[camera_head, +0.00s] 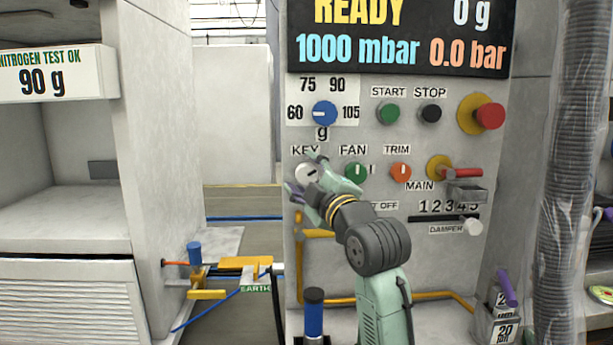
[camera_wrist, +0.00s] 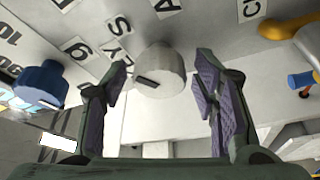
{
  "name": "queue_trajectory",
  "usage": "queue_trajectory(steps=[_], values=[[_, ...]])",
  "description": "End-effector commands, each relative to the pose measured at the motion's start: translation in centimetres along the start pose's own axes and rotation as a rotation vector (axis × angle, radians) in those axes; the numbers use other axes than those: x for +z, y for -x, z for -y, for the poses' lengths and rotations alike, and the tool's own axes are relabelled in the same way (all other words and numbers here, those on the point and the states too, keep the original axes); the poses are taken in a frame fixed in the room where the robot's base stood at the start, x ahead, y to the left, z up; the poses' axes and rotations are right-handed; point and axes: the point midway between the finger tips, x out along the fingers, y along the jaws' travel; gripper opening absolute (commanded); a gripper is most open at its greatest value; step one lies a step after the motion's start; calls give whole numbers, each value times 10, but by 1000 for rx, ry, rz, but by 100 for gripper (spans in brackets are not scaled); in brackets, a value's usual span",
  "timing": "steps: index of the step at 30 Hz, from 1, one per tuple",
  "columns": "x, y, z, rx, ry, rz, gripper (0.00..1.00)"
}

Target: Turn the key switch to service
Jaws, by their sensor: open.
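The key switch (camera_head: 308,172) is a round, pale knob under the KEY label on the grey panel. In the wrist view it is a white knob (camera_wrist: 163,72) with a dark mark on its face, just ahead of my gripper. My gripper (camera_head: 307,177) is open in front of it, and partly covers it and its labels in the head view. In the wrist view the purple-padded fingers (camera_wrist: 162,88) stand on both sides of the knob with gaps. I cannot tell how deep they reach along it. Nothing is held.
Close by are the blue dial (camera_head: 325,113) above, the green FAN knob (camera_head: 356,172), the orange TRIM knob (camera_head: 400,171) and the red MAIN handle (camera_head: 460,173) to the right. A yellow pipe (camera_head: 298,260) runs below. Left of the panel is an open gap.

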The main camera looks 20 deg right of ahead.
Motion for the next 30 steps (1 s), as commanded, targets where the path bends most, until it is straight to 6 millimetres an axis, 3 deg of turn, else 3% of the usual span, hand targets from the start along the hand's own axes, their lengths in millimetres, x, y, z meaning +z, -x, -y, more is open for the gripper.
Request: queue_trajectory(steps=[11,24,30], values=[[1,6,0,1,0,1,56],[1,91,0,2,-1,2,56],[0,115,0,1,0,1,56]])
